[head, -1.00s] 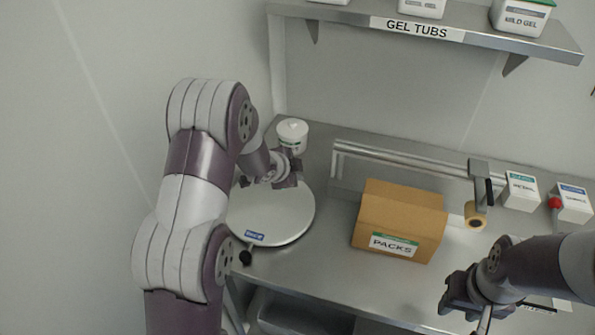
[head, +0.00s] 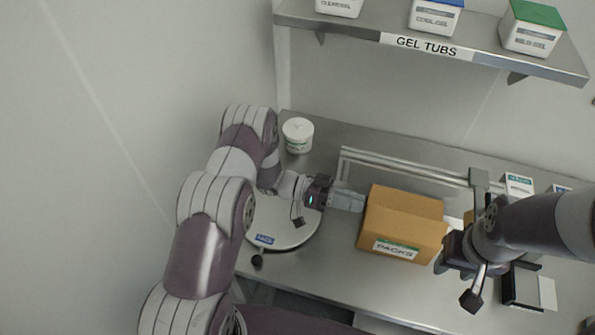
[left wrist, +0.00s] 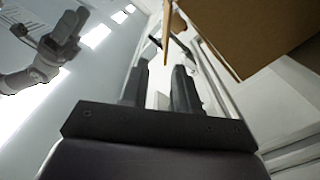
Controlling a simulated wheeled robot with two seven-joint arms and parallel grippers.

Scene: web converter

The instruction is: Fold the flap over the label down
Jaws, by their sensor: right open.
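A brown cardboard box (head: 405,212) stands on the steel bench with a PACKS label (head: 396,250) on its front face. How its flaps lie is hard to tell in the head view. In the left wrist view the box (left wrist: 250,35) fills the upper right, and a thin cardboard edge (left wrist: 168,28) sticks out beyond the fingertips. My left gripper (head: 360,202) is just left of the box, pointing at its side; whether it touches is unclear. In the left wrist view its fingers (left wrist: 161,68) are apart with nothing between. My right gripper (head: 450,262) is open, in front of the box's right side.
A round white scale (head: 290,235) lies under my left forearm, with a white tub (head: 298,135) behind it. A metal rail (head: 410,165) runs behind the box. A shelf (head: 350,33) with gel tubs hangs above. A black holder (head: 520,287) lies at right.

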